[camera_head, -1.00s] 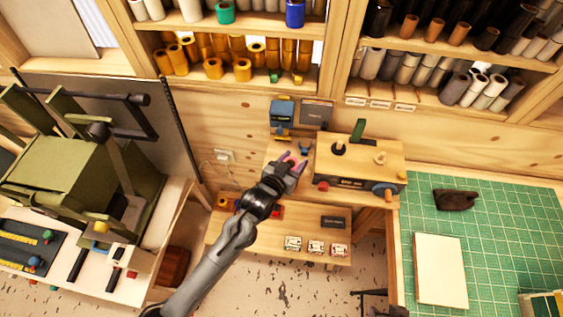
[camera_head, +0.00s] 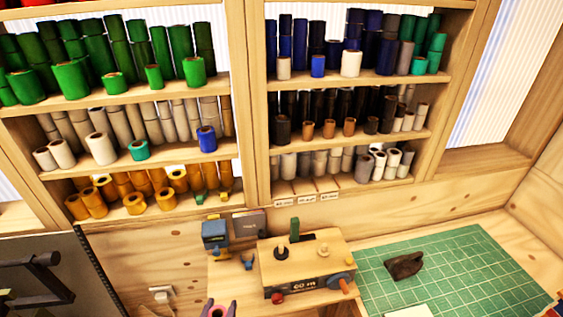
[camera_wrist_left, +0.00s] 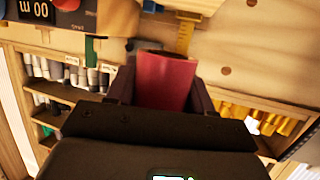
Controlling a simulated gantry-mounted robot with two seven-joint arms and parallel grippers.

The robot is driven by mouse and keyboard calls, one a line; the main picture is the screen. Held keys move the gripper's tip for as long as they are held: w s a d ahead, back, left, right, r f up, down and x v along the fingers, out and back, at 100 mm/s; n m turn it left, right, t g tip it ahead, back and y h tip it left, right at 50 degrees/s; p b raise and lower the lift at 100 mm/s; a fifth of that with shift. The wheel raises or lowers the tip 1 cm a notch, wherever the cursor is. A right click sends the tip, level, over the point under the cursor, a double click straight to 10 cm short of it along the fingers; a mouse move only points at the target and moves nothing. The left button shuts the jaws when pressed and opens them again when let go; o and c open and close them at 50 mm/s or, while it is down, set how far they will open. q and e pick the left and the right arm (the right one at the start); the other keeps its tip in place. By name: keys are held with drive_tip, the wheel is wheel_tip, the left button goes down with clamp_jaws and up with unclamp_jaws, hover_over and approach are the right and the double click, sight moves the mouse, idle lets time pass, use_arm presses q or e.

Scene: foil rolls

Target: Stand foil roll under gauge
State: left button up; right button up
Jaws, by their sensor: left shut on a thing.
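My left gripper (camera_head: 218,311) shows at the bottom edge of the head view, with most of its arm cut off. It is shut on a pink-red foil roll (camera_wrist_left: 164,82), which sits between its two fingers in the left wrist view. Only a pink bit of the roll shows in the head view. A blue device (camera_head: 215,235) with a yellow part, perhaps the gauge, stands against the wooden wall, behind the gripper. A yellow strip (camera_wrist_left: 185,34) shows beyond the roll in the wrist view. My right gripper is out of view.
A wooden box (camera_head: 325,258) with a digital display and knobs stands right of the gripper. A green cutting mat (camera_head: 455,265) with a dark cloth (camera_head: 404,265) lies further right. Shelves (camera_head: 140,173) full of rolls fill the back wall.

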use_arm(q)
drive_tip(key=s+a+r+y+p, duration=0.1)
drive_tip(key=s+a+r+p, duration=0.3)
drive_tip(key=r+p, duration=0.5)
drive_tip(key=a+p, duration=0.1)
drive_tip(key=p, duration=0.2)
drive_tip(key=shift+s+a+r+n, duration=0.25)
drive_tip(key=shift+s+r+n, duration=0.05)
drive_tip(key=shift+s+n, duration=0.1)
